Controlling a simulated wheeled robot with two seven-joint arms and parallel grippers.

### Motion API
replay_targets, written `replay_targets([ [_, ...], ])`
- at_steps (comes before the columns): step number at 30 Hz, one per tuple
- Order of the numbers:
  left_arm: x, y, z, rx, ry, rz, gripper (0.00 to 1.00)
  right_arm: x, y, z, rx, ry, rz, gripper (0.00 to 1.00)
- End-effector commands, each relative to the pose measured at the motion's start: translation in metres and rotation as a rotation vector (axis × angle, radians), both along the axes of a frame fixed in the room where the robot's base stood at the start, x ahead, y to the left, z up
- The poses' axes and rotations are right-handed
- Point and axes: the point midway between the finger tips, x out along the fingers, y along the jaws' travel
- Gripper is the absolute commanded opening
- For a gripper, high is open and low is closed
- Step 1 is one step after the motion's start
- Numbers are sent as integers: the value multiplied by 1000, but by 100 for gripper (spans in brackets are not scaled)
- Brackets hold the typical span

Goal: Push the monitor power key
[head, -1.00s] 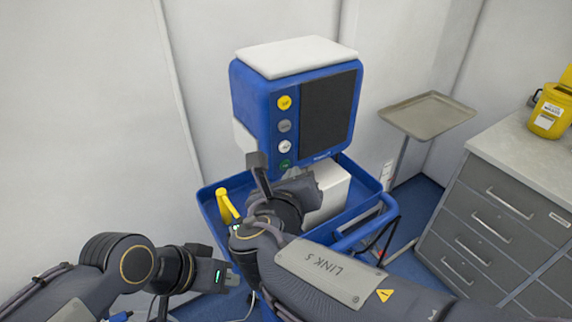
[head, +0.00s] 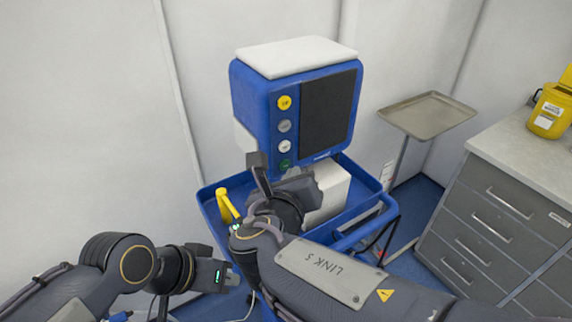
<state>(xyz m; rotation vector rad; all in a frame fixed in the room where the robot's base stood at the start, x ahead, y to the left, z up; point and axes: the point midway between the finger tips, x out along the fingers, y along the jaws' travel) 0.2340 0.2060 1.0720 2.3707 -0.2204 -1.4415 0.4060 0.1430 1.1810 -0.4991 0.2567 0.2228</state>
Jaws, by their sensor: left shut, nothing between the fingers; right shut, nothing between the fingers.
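The blue monitor (head: 243,92) with a dark screen (head: 327,110) stands above a blue cart. A column of round keys runs down its left front: yellow (head: 285,102), grey (head: 285,126), white (head: 285,146) and green (head: 285,163). The green key, with a small symbol I cannot read, is lowest. My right gripper (head: 258,163) is shut and empty, its tip just left of and near the green key; I cannot tell whether it touches the monitor. My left gripper (head: 233,276) is shut and empty, low in front of the cart, away from the monitor.
The blue cart tray (head: 207,200) holds a yellow object (head: 226,205) and a white box (head: 331,191). A metal tray (head: 428,113) on a stand is to the right. A grey drawer cabinet (head: 497,210) with a yellow sharps bin (head: 549,113) stands far right. White walls are behind.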

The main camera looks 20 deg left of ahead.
Motion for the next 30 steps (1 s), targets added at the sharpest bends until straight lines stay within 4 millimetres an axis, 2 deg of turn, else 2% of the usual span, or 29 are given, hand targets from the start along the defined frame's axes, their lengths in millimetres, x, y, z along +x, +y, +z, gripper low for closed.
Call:
replay_targets([
  [30,0,0,5,0,0,0,0,6,7,0,1,0,0,0],
])
